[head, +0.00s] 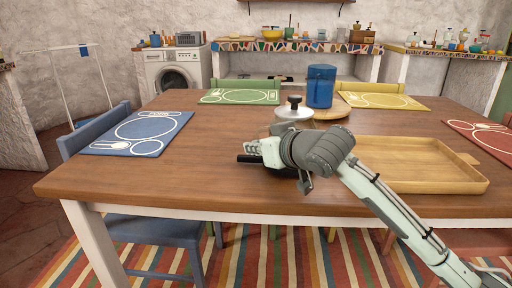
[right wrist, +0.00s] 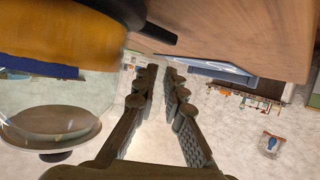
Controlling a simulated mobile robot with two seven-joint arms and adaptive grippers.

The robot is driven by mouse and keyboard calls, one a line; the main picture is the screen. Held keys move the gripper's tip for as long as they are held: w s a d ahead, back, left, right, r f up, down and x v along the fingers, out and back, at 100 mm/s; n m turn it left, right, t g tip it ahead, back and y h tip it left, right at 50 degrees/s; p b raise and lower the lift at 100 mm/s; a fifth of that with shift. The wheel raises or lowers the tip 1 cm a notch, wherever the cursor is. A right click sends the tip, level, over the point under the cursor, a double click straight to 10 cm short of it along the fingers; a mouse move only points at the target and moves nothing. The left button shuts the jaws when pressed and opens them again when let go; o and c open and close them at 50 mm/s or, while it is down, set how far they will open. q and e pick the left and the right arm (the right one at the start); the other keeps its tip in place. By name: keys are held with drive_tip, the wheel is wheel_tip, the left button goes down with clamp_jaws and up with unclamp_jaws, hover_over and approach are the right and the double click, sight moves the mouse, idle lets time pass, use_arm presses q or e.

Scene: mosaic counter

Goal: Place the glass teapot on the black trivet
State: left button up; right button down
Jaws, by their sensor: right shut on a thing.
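The glass teapot (head: 294,113) has a metal lid with a dark knob and stands mid-table, partly hidden behind my right gripper. In the right wrist view, which looks upside down, the teapot (right wrist: 55,100) shows clear glass with amber liquid at its base. My right gripper (head: 254,150) is shut on the teapot at its side; the exact grip is hard to see. The black trivet (head: 249,158) peeks out below the gripper; it also shows against the teapot's base in the wrist view (right wrist: 160,34). Whether the teapot's weight rests on it I cannot tell. My left gripper is out of view.
A blue canister (head: 320,88) stands on a round wooden board (head: 340,108) behind the teapot. A wooden tray (head: 420,184) lies to the right, beneath my right arm. Blue (head: 140,135), green (head: 238,97) and yellow (head: 384,100) placemats lie around. The table's front left is clear.

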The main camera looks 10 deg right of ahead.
drive_tip(key=shift+r, duration=0.15)
drive_tip(key=c, duration=1.9)
unclamp_jaws()
drive_tip(key=shift+f, duration=0.2)
drive_tip(key=shift+c, duration=0.2)
drive_tip(key=o, duration=0.3)
drive_tip(key=shift+o, duration=0.2)
